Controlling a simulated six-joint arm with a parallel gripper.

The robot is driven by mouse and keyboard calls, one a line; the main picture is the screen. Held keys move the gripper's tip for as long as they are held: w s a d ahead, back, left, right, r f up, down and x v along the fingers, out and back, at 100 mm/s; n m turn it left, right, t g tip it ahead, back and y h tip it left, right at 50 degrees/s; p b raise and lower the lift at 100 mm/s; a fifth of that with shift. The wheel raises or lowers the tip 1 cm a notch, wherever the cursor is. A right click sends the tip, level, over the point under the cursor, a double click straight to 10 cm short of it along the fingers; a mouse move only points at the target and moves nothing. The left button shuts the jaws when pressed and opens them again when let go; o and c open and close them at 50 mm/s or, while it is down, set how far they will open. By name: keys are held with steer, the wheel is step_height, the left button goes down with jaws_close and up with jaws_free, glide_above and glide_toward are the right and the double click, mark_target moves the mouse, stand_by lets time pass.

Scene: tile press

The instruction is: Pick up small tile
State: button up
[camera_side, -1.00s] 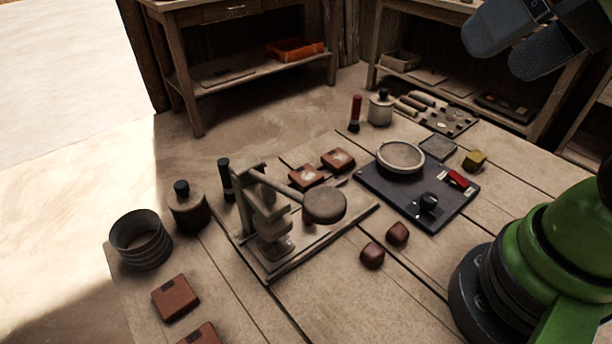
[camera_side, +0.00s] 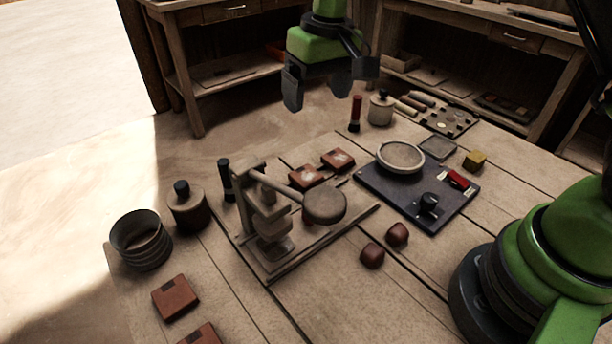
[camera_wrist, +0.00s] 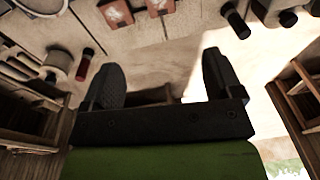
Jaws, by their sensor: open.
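Two reddish-brown square tiles with pale marks, one left (camera_side: 308,176) and one right (camera_side: 338,160), lie behind the press on the table. They also show at the top of the wrist view, one at the left (camera_wrist: 115,12) and one beside it (camera_wrist: 160,7). Two plainer reddish tiles with a dark corner, one farther back (camera_side: 175,297) and one cut by the frame edge (camera_side: 203,335), lie at the front left. I cannot tell which is the small tile. My gripper (camera_side: 318,90) is open and empty, high above the table's back side; its parted fingers show in the wrist view (camera_wrist: 160,82).
A tile press (camera_side: 262,215) with a round-ended lever stands mid-table. A ribbed pot (camera_side: 140,240) and a black-knobbed jar (camera_side: 187,207) stand left. A red-and-black stick (camera_side: 355,113) and a lidded jar (camera_side: 380,108) stand behind. Two dark red lumps (camera_side: 372,256) lie in front of a dark board (camera_side: 385,188).

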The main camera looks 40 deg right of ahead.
steer(key=g, duration=0.1)
glide_above(306, 175)
steer(key=shift+n, duration=0.4)
step_height(306, 175, down, 11)
steer(key=shift+w+f, duration=0.1)
steer(key=shift+f, duration=3.05)
steer(key=c, duration=1)
steer(key=shift+c, duration=0.2)
